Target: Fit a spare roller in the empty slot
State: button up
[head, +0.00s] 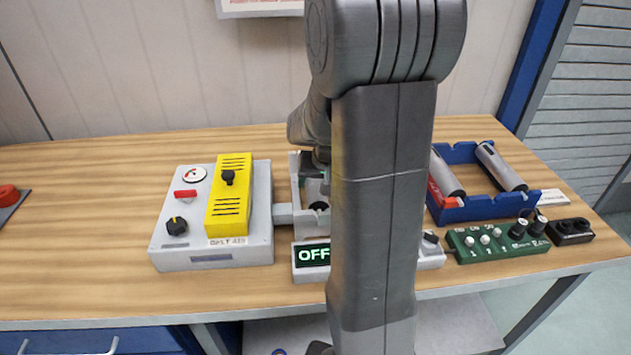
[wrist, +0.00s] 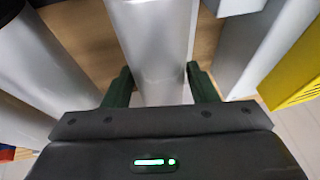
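My gripper (wrist: 160,72) has its two dark green fingers on either side of a pale grey roller (wrist: 158,40), and they appear to press against it. In the head view my arm hides most of the gripper and that roller. The conveyor unit (head: 301,222) is mostly behind my arm, so its slots are not clear. A blue tray (head: 484,213) on the right holds two spare rollers, a left one (head: 446,172) and a right one (head: 501,167), with a gap between them.
A grey control box (head: 170,245) with a yellow cover (head: 229,200) stands left of the conveyor unit. A display (head: 312,254) at the front reads OFF. A green knob panel (head: 497,242) and a black block (head: 570,231) lie in front of the tray. The bench's left is mostly clear.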

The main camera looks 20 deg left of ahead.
jog(key=shift+o, duration=1.4)
jog(key=shift+r, duration=0.1)
jog(key=v, duration=1.3)
jog(key=shift+d+r, duration=0.15)
jog(key=shift+r, duration=0.15)
jog(key=shift+s, duration=0.15)
jog(key=x, duration=1.4)
jog(key=shift+r, duration=0.15)
